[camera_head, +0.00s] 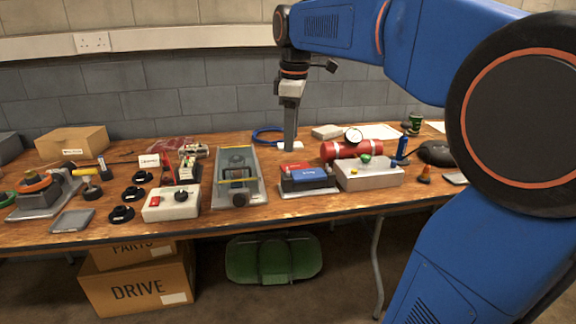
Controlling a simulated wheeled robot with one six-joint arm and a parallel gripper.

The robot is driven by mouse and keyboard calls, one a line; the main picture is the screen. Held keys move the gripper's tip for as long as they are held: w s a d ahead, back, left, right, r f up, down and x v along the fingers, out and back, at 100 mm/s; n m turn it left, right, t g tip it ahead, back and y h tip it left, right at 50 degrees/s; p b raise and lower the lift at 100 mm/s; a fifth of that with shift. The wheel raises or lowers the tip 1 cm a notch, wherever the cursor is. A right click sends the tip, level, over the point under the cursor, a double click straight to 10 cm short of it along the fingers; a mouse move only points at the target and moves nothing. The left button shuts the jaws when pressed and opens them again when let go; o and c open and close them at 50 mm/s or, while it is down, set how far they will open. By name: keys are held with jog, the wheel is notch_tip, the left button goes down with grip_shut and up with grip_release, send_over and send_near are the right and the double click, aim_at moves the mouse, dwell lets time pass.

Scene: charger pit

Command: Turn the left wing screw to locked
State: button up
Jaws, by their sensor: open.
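I cannot pick out the left wing screw for certain at this size. A pale box (374,179) on the right half of the bench has small yellow and green parts on top. To its left is a grey base with a blue block (309,174) and a red part (293,167). A grey tray-like fixture (224,194) with yellow bars stands left of that. My gripper (290,145) points down above the back of the bench, behind the red and blue blocks. It is open, with nothing seen between its fingers, and apart from these things.
A red cylinder with a gauge (352,151) lies behind the pale box. A white control box (171,204), black knobs and a clamp-like tool (43,194) fill the left side. A blue cable (267,134) lies near the wall. Bare wood shows along the front edge.

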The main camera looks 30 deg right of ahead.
jog(key=w+d+r+n+g, duration=0.1)
jog(key=w+d+r+n, duration=0.25)
jog(key=w, duration=0.45)
send_near(288, 172)
jog(key=shift+n, duration=0.25)
jog(key=f, duration=0.2)
jog(key=w+f, duration=0.1)
jog(key=f, duration=0.2)
jog(key=d+f, duration=0.1)
jog(key=f, duration=0.2)
jog(key=shift+w, duration=0.25)
jog(key=c, duration=1)
